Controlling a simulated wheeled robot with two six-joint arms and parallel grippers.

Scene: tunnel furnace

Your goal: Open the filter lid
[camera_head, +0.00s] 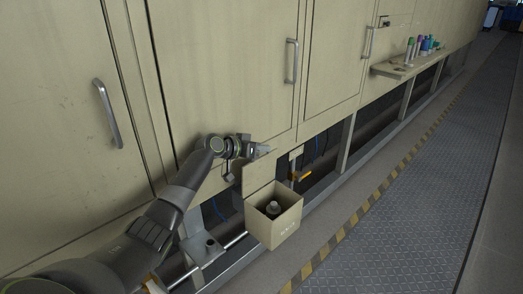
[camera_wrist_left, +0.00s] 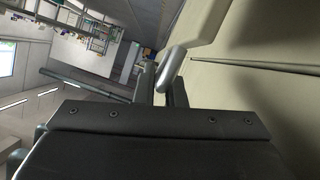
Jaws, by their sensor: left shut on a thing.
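A cream filter box (camera_head: 284,228) stands out low from the furnace front. Its top is open and a dark round part with a grey top (camera_head: 273,208) shows inside. The flat cream filter lid (camera_head: 258,173) stands raised at the back of the box, near the furnace wall. My left gripper (camera_head: 258,149) is at the lid's upper edge. In the left wrist view, my left gripper (camera_wrist_left: 172,88) is shut on a light grey rounded handle (camera_wrist_left: 171,68) joined to a pale panel. The fingers hide part of the handle. My right gripper is not in view.
Tall cabinet doors with metal handles (camera_head: 108,113) (camera_head: 292,61) line the furnace front. A shelf (camera_head: 392,71) with several bottles is farther right. An orange-handled part (camera_head: 301,176) is just right of the lid. The floor walkway (camera_head: 425,180) is clear.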

